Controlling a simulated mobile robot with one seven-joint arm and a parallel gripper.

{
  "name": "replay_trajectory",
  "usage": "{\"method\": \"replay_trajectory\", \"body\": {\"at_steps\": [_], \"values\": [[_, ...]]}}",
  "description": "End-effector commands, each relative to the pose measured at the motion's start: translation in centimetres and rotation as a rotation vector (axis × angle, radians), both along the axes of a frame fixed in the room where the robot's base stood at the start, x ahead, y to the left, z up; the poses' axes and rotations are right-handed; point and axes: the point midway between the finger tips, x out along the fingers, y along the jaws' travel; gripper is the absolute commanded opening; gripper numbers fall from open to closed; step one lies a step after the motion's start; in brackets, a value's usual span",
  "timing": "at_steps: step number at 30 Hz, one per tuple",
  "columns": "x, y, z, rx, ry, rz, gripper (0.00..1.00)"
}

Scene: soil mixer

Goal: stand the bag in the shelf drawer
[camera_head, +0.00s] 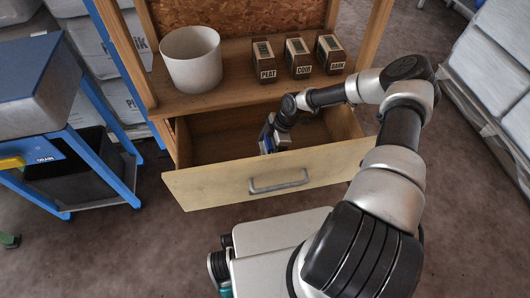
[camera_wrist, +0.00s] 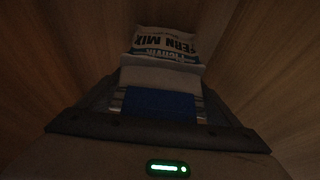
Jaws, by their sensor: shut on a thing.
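The shelf drawer (camera_head: 222,189) is pulled out below the shelf, a wooden box with a pale front and a grey handle. My gripper (camera_head: 268,140) reaches down into it from the right, near the middle, close behind the front panel. In the wrist view my gripper (camera_wrist: 160,98) is shut on a pale bag (camera_wrist: 168,42) with dark "FERN MIX" lettering and a blue band. Wooden drawer walls surround the bag there. The drawer front hides the bag's lower part in the head view, and I cannot tell whether it touches the drawer floor.
A white pot (camera_head: 191,60) and three dark boxes labelled PEAT (camera_head: 264,62), COIR (camera_head: 298,59) and BARK (camera_head: 330,55) stand on the shelf board above the drawer. A blue-framed stand (camera_head: 100,130) is at left. The drawer's left part looks clear.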

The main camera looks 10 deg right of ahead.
Motion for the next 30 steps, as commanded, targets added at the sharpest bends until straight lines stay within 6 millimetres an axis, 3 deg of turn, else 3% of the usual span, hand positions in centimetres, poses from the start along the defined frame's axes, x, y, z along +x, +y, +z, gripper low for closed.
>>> {"method": "replay_trajectory", "body": {"at_steps": [8,9,12,22,30], "values": [[0.1,0.0,-0.2,-0.001,-0.001,0.001,0.63],[0.0,0.0,-0.2,-0.001,-0.001,0.001,0.87],[0.0,0.0,-0.1,-0.001,-0.001,0.001,1.0],[0.1,-0.2,0.7,-0.001,-0.002,-0.001,1.0],[0.1,-2.3,5.8,-0.003,-0.004,-0.002,1.0]]}}
